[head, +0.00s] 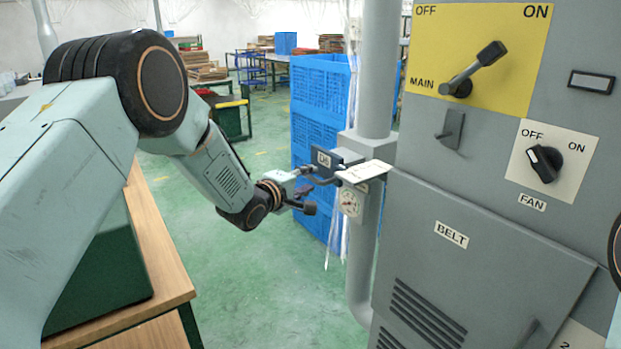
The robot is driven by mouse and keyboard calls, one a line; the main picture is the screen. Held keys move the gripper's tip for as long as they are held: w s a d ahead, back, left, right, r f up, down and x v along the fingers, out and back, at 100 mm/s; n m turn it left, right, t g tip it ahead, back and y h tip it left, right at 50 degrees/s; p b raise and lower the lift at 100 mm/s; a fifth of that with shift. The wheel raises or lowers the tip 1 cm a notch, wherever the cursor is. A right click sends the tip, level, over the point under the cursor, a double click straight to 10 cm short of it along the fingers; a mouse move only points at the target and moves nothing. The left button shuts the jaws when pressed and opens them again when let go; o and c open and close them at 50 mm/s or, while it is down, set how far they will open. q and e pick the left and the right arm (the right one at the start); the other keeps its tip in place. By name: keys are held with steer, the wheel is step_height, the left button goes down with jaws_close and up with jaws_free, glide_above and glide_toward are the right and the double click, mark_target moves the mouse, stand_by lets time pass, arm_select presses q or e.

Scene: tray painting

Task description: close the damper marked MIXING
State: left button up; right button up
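I cannot read the word MIXING anywhere, so I cannot tell which part is that damper. My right gripper is not in view.
The grey cabinet (480,215) with MAIN, FAN and BELT labels fills the right. Blue crates (318,95) stand behind the gripper. A wooden-edged bench (160,245) is at the lower left; green floor between is clear.

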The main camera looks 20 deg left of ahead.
arm_select(q)
steer(key=shift+x, duration=0.75)
steer(key=shift+w+d+r, duration=0.1)
steer(key=shift+w+d, duration=0.1)
steer(key=shift+w, duration=0.05)
steer(key=shift+w+a, duration=0.1)
steer(key=shift+a, duration=0.1)
steer(key=shift+c, duration=1.3)
jaws_close()
